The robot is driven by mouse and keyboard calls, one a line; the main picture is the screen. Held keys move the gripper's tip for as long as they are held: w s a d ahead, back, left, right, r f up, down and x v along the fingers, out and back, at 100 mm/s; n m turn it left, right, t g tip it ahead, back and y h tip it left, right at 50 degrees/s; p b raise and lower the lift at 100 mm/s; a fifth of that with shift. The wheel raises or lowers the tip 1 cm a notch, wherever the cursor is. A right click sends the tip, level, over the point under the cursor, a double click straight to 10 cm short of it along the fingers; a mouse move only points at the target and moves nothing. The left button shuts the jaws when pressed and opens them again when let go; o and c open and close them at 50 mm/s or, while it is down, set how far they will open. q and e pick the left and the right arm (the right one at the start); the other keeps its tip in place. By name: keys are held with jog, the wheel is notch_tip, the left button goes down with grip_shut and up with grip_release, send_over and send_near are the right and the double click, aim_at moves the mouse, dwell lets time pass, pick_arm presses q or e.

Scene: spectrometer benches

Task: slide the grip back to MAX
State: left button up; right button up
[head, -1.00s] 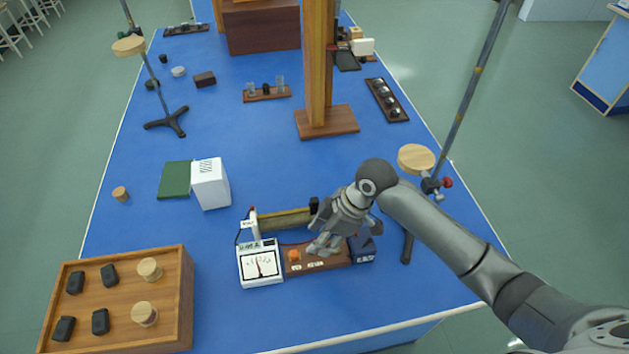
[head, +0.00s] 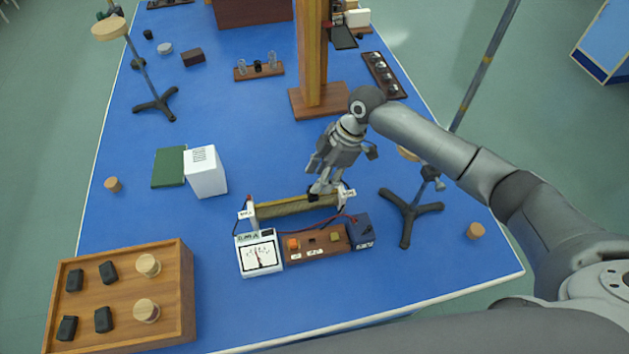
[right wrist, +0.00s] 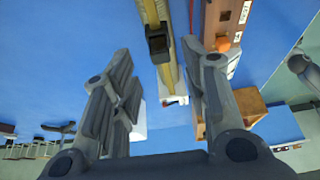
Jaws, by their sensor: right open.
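The sliding rheostat (head: 285,207) lies across the bench, with a yellow rod above its tan coil and a white label at each end. Its black grip (right wrist: 157,42) sits on the rod; in the head view it is mostly hidden by my gripper, near the rod's right end. My right gripper (head: 322,186) is over that end. In the right wrist view my right gripper (right wrist: 157,62) is open, a finger on each side of the rod, the grip apart from both. I cannot read which label says MAX. My left gripper is not in view.
In front stand a meter (head: 260,256), a brown board (head: 317,246) with an orange knob, and a dark blue box (head: 360,230). A tripod stand (head: 408,213) is close on the right. A white box (head: 205,172) and wooden tray (head: 184,300) are left. Blue bench is clear behind the rheostat.

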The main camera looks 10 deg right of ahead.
jog(key=shift+p+x, duration=0.35)
jog(key=shift+x, duration=1.75)
jog(key=shift+c, duration=0.3)
grip_shut()
